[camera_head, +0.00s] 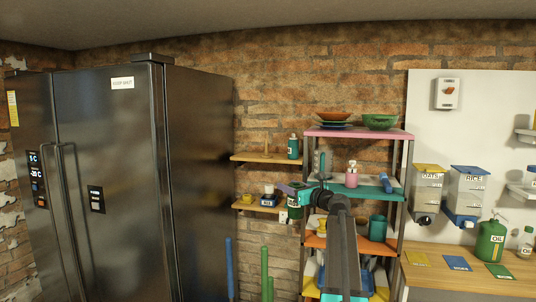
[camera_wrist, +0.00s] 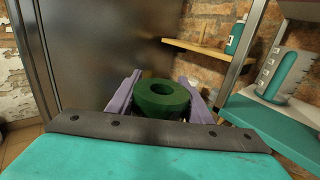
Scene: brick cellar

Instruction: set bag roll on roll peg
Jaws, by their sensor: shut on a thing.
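The bag roll (camera_wrist: 150,107) is a dark green ring-shaped roll with a hole facing up in the wrist view. My gripper (camera_wrist: 160,80) is shut on it, with a purple finger at each side. In the head view the green roll (camera_head: 294,209) hangs at my gripper (camera_head: 286,189), in front of the right end of the lower wall shelf. A short upright wooden peg (camera_head: 266,146) stands on the upper wall shelf (camera_head: 262,158), up and to the left of my gripper. It also shows in the wrist view (camera_wrist: 203,35), clear of the roll.
A green bottle (camera_head: 293,147) stands right of the peg. The lower wall shelf (camera_head: 262,209) holds small yellow and blue items. A dark fridge (camera_head: 165,180) is at the left. A metal rack (camera_head: 358,134) with bowls and bottles is close at the right.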

